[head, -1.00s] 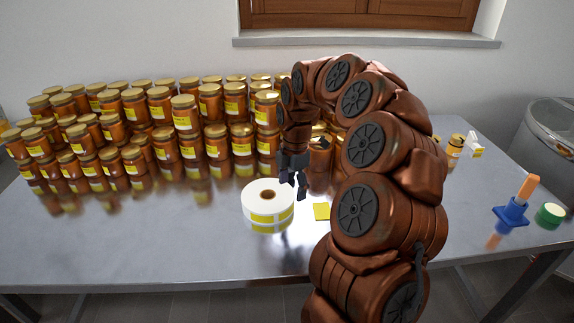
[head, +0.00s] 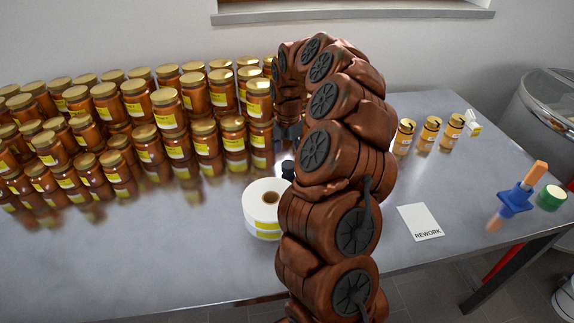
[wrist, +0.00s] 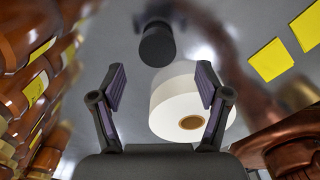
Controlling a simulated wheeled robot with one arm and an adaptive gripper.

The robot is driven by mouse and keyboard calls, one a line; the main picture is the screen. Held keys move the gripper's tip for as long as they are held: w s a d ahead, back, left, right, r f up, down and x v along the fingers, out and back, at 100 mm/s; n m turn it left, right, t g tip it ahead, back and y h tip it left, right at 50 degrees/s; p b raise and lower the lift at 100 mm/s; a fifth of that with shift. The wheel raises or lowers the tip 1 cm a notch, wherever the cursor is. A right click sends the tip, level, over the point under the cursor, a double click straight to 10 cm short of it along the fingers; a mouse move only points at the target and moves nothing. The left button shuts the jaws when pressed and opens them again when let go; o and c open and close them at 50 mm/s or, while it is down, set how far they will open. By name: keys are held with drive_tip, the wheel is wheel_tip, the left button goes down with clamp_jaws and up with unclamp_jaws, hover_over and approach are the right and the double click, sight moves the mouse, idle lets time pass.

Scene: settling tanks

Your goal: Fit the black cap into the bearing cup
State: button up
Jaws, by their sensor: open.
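A small black cylinder (head: 288,168), which looks like the black cap, stands on the table just behind the white label roll, partly hidden by my arm in the head view. In the wrist view the black cylinder (wrist: 157,46) is beyond my fingertips, roughly centred between them. My gripper (wrist: 161,70) is open and empty, with a finger on either side of the view. In the head view my gripper (head: 289,132) is mostly hidden behind my arm. I cannot pick out a bearing cup in either view.
The white label roll (head: 262,201) lies close by; it fills the space by the right finger in the wrist view (wrist: 172,98). Stacked honey jars (head: 170,115) crowd the left. A REWORK card (head: 420,222), small jars (head: 429,133) and a blue-and-orange tool (head: 516,198) are at right.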

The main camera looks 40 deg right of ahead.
sight(288, 164)
drive_tip(key=shift+w+d+f+p, duration=0.1)
drive_tip(key=shift+f+p, duration=0.55)
drive_tip(key=shift+f, duration=0.75)
drive_tip(key=shift+w+d+f+p, duration=0.1)
drive_tip(key=shift+f+p, duration=0.5)
drive_tip(key=shift+f, duration=0.75)
drive_tip(key=shift+c, duration=0.3)
drive_tip(key=c, duration=1.3)
